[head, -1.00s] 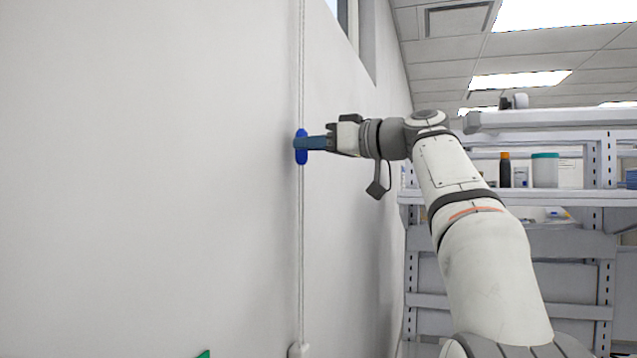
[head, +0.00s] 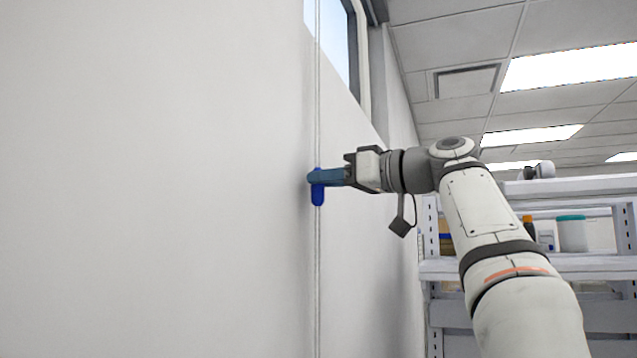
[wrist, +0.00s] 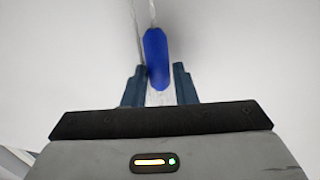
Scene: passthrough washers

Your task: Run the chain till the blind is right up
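The blind's chain (head: 318,100) hangs as a thin pale cord along the white wall. A blue elongated piece (head: 318,195) sits on it, upright in the head view. My gripper (head: 318,177) is at the upper part of this piece, its blue-grey fingers pointing left. In the wrist view the blue piece (wrist: 156,55) lies between and beyond the fingertips (wrist: 160,78). The fingers stand apart, with a gap on the right; the left finger is close to the piece or touching it. The blind itself is not visible.
A window (head: 345,45) with a dark frame is high in the wall, right of the chain. Shelving (head: 500,268) with bottles and tubs (head: 571,233) stands behind my arm at the right. The wall left of the chain is bare.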

